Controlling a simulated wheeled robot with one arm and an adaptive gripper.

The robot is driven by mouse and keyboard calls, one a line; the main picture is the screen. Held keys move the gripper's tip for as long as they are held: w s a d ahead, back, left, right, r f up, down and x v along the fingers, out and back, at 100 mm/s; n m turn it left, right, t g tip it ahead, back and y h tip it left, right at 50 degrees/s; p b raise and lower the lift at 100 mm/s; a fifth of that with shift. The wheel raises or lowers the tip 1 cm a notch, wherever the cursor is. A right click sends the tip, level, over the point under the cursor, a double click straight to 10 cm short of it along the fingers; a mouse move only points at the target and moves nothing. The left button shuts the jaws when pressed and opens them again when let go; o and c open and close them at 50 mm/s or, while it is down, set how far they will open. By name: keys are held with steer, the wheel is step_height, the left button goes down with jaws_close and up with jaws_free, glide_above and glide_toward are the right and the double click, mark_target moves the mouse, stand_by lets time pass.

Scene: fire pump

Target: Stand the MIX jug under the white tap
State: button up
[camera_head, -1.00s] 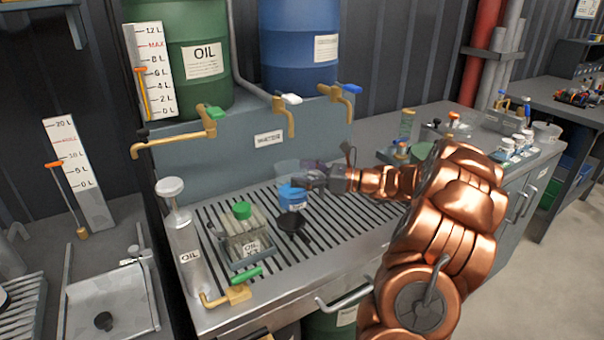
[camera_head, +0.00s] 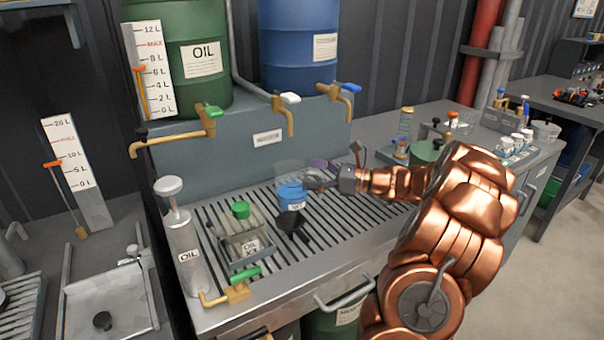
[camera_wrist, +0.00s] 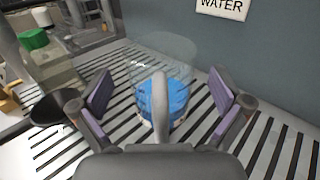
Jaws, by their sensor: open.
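The jug (camera_head: 291,196) is clear with blue liquid inside and a small label, too small to read surely as MIX. It stands upright on the slatted drain, below the tap with the white handle (camera_head: 290,98) in the picture. I cannot tell if it is exactly under the spout. In the wrist view the jug (camera_wrist: 176,100) sits ahead of my palm, its grey handle towards me. My gripper (camera_head: 318,178) is open, its purple-padded fingers (camera_wrist: 160,98) on either side of the handle, apart from it. The jug's far side is partly hidden.
A black funnel (camera_head: 289,221) lies just in front of the jug. Green-handled and blue-handled taps flank the white one. The drain's right part is clear.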

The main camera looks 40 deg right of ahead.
steer(key=v, duration=0.9)
steer(key=shift+s, duration=0.15)
steer(key=shift+d, duration=0.1)
stand_by(0.3)
